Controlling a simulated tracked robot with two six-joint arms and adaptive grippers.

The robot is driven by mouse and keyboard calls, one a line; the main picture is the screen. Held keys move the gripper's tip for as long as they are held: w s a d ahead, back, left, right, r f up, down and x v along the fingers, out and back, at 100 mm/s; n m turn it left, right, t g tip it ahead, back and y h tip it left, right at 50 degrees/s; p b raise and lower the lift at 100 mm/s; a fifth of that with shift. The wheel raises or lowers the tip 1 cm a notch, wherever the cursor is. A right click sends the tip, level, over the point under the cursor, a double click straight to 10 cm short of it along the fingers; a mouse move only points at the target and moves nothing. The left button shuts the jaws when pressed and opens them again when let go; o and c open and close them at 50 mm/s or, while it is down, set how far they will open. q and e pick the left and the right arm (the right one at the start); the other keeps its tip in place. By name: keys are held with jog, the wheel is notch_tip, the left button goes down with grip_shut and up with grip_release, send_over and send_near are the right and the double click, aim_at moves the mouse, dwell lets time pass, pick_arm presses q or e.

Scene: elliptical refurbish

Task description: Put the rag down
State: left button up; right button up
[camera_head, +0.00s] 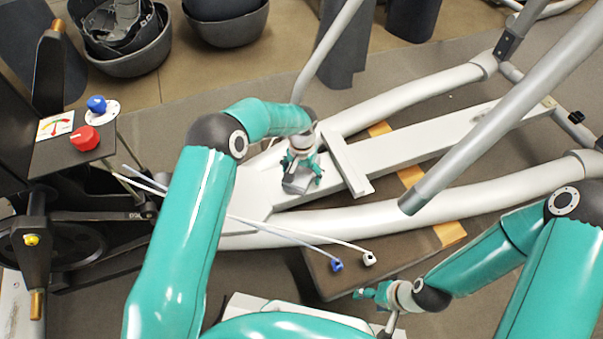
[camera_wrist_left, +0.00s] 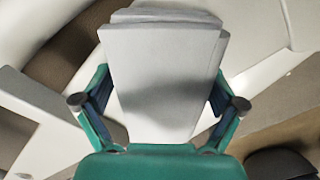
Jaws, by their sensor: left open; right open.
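The grey rag (camera_head: 297,183) looks like a folded block and lies on the white frame of the elliptical machine in the head view. In the left wrist view the rag (camera_wrist_left: 163,75) fills the space ahead of and between the fingers. My left gripper (camera_head: 303,172) is over the rag with its fingers spread on either side; in the wrist view the left gripper (camera_wrist_left: 160,105) is open. Whether a finger touches the rag I cannot tell. My right gripper (camera_head: 372,294) is at the lower right, away from the rag, open and empty.
Two thin rods end in a blue tip (camera_head: 336,265) and a white tip (camera_head: 369,259) near the brown board (camera_head: 325,285). A grey pole (camera_head: 480,135) slants across the right. A panel with a red knob (camera_head: 85,138) stands at left. Dark bins (camera_head: 228,28) sit behind.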

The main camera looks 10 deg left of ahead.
aim_at(302, 169)
pick_arm(q)
notch_tip(302, 169, up, 12)
jog(key=p, duration=0.4)
jog(key=shift+r, duration=0.25)
